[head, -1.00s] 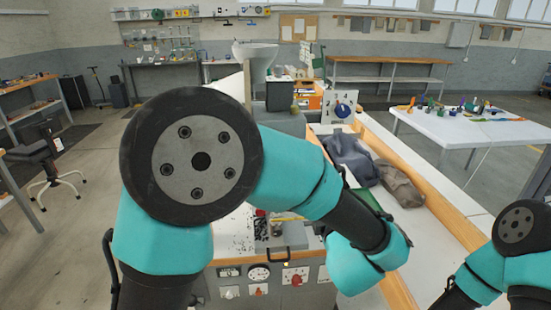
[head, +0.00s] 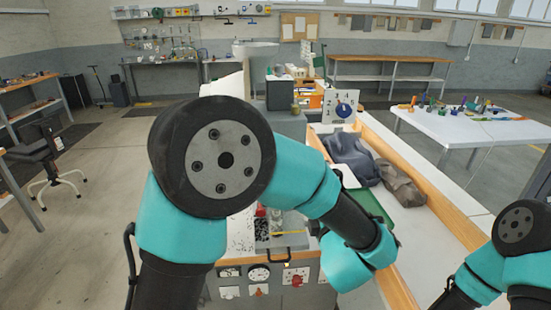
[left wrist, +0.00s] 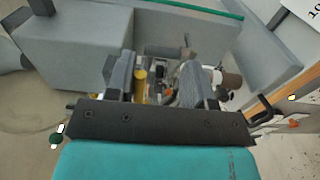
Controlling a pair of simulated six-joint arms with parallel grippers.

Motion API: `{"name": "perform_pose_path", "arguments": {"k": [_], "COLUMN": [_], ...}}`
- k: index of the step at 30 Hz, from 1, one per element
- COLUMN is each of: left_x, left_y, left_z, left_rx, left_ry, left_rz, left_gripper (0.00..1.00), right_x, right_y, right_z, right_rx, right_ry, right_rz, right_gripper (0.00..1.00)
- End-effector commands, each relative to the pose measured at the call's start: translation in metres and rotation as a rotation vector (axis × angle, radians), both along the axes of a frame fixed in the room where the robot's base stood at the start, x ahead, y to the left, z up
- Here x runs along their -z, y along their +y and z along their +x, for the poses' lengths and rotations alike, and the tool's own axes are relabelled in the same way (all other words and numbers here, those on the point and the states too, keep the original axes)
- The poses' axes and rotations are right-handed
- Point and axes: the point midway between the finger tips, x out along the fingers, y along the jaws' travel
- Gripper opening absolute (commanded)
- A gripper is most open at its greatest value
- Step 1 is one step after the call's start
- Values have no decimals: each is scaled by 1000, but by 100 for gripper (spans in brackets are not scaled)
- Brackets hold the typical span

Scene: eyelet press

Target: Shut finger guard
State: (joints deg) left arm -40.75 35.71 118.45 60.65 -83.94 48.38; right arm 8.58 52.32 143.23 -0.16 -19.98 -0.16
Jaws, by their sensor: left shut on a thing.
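In the head view the eyelet press shows as a grey housing (head: 291,126) behind my left arm, with a front panel (head: 277,288) of dials and switches below. My left arm covers the middle of the press, and my left gripper is hidden there. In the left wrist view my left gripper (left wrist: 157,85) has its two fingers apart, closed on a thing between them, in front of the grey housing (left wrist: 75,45). I cannot clearly make out the finger guard or its angle; the held thing blends into metal parts behind it. My right gripper is out of view.
To the right lie a dark grey cloth (head: 350,158) and a brown cloth (head: 400,183) in a wood-edged tray (head: 459,215). A numbered board with a blue dial (head: 341,107) stands behind them. A white table (head: 470,127) with small items stands farther right.

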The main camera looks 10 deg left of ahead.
Motion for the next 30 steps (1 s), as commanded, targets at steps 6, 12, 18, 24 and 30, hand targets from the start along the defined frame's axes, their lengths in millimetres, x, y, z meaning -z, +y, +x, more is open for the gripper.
{"name": "perform_pose_path", "arguments": {"k": [6,12,18,24,30], "left_x": [0,4,7,7,8], "left_y": [-1,2,4,3,6], "left_z": [0,10,15,15,21], "left_rx": [3,5,5,5,5], "left_ry": [-3,-4,-4,-5,-5], "left_rz": [-1,-2,-3,-2,-2], "left_gripper": [15,4,4,4,4], "right_x": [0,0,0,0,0], "right_y": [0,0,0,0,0], "right_z": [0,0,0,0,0], "right_rx": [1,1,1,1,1], "right_ry": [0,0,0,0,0], "right_rz": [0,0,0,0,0], "right_gripper": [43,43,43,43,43]}}
